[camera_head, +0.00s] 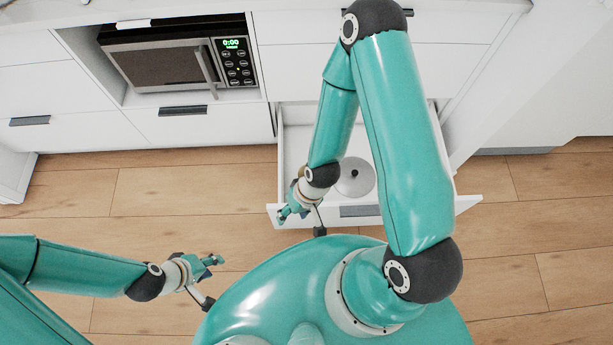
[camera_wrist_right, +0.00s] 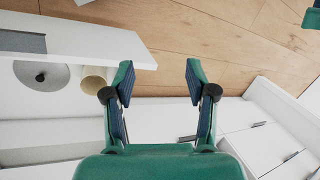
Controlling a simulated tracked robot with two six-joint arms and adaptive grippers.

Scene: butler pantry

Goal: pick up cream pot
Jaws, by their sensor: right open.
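A cream-coloured round pot (camera_wrist_right: 94,79) stands in the open drawer in the right wrist view, its upper part showing just left of my right gripper's left finger. In the head view I cannot make it out; my right arm covers part of the drawer. My right gripper (camera_wrist_right: 159,78) is open, with nothing between its fingers. In the head view the right gripper (camera_head: 287,212) is over the left front corner of the drawer. My left gripper (camera_head: 214,261) is over the floor, left of my base and away from the drawer; its jaw opening is not clear.
The open drawer (camera_head: 458,203) has a raised front panel and side walls. A round grey lid (camera_head: 354,179) with a dark knob lies in it, left of the pot in the wrist view. A microwave (camera_head: 160,62) sits in the cabinet at left. Wooden floor lies clear left.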

